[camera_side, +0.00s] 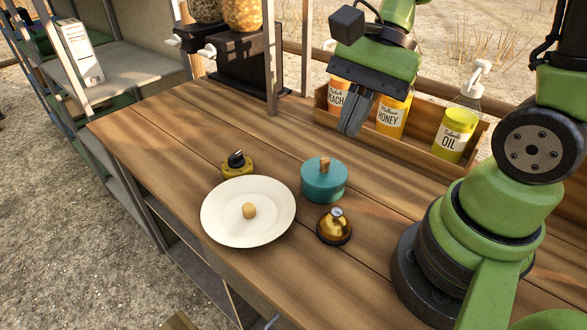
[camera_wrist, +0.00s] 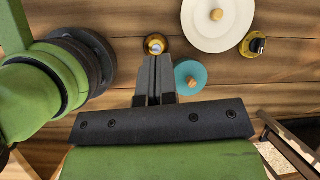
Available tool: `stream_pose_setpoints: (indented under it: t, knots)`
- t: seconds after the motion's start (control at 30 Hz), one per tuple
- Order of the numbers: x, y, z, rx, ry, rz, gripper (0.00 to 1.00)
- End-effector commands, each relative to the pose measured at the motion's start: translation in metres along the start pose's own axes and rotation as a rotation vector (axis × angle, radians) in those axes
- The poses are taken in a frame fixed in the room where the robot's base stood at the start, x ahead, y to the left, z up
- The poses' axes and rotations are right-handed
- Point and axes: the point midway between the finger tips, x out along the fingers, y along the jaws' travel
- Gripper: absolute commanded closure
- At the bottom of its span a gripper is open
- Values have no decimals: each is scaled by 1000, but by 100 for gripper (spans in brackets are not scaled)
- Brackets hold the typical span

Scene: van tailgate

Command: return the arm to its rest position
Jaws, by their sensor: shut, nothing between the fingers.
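My gripper (camera_side: 355,115) is raised above the wooden table (camera_side: 165,115), in front of the bottle rack in the side view. In the wrist view my gripper (camera_wrist: 154,62) has its two fingers together with nothing between them. It touches none of the things on the table that I can see. My arm stands on its base at the right of the side view.
A white plate (camera_side: 225,225) holds a small tan piece (camera_side: 249,210). Close by are a teal lidded pot (camera_side: 323,182), a brass bell (camera_side: 334,227) and a yellow-black item (camera_side: 237,164). A wooden rack (camera_side: 408,151) holds several bottles. The table's left part is clear.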

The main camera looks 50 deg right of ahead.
Motion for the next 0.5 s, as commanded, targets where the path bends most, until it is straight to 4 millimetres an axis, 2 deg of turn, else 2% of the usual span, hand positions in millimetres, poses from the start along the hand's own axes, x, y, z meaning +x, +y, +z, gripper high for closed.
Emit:
stream_pose_setpoints:
  t: [0.1,0.3,0.5]
  knots:
    - [-27,5,16,-321,133,-78,100]
    - [-65,19,35,-793,374,-179,100]
    - [-89,31,45,-1074,559,-240,100]
